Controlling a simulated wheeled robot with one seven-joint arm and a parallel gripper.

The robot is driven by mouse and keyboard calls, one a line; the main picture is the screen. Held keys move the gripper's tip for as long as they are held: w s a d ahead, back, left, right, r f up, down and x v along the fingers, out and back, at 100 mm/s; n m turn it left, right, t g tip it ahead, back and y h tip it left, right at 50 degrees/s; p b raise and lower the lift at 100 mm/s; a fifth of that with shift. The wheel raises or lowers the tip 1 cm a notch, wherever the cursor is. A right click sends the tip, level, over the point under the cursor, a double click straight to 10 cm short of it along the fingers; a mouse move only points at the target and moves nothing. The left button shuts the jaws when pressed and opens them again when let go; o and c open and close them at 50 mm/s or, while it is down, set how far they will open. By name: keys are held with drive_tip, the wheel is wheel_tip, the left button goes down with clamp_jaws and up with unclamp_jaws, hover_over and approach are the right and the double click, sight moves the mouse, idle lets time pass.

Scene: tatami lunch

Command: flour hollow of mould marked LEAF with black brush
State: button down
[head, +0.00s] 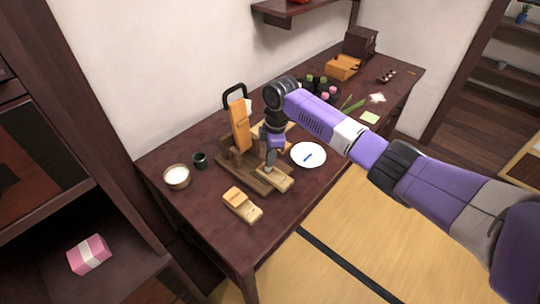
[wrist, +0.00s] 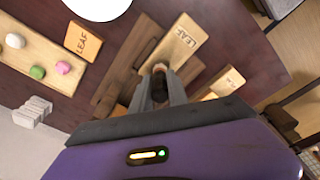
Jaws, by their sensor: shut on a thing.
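My gripper (head: 269,166) is shut on the black brush (wrist: 160,88), a short dark piece with a pale tip between the fingers. It hangs over the wooden stand on the table. A pale wooden mould marked LEAF (wrist: 184,42) lies right by the fingertips; it also shows in the head view (head: 278,180). Its hollow is not clear in either view. I cannot tell whether the brush touches it. A second pale mould (head: 242,204), also lettered LEAF in the wrist view (wrist: 229,79), lies nearer the front edge. A bowl of white flour (head: 177,176) stands at the left.
A dark cup (head: 199,160) stands by the bowl. An upright orange board (head: 239,127) rises behind the stand (head: 234,176). A white plate (head: 309,161) lies to the right. A board with sweets (wrist: 12,40) and an orange LEAF block (wrist: 83,40) show in the wrist view.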

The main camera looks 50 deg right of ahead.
drive_tip(key=shift+f, duration=0.5)
drive_tip(key=shift+d+r, duration=0.1)
drive_tip(key=shift+d, duration=0.1)
idle(0.4)
drive_tip(key=shift+a+p, duration=0.4)
drive_tip(key=shift+w+d, duration=0.2)
drive_tip(key=shift+s+p, duration=0.4)
drive_tip(key=shift+p, duration=0.1)
drive_tip(key=shift+w+d, duration=0.2)
idle(0.5)
drive_tip(key=shift+a+p, duration=0.35)
drive_tip(key=shift+a, duration=0.05)
drive_tip(key=shift+w+d, duration=0.2)
idle(0.3)
drive_tip(key=shift+s+p, duration=0.35)
drive_tip(key=shift+s, duration=0.05)
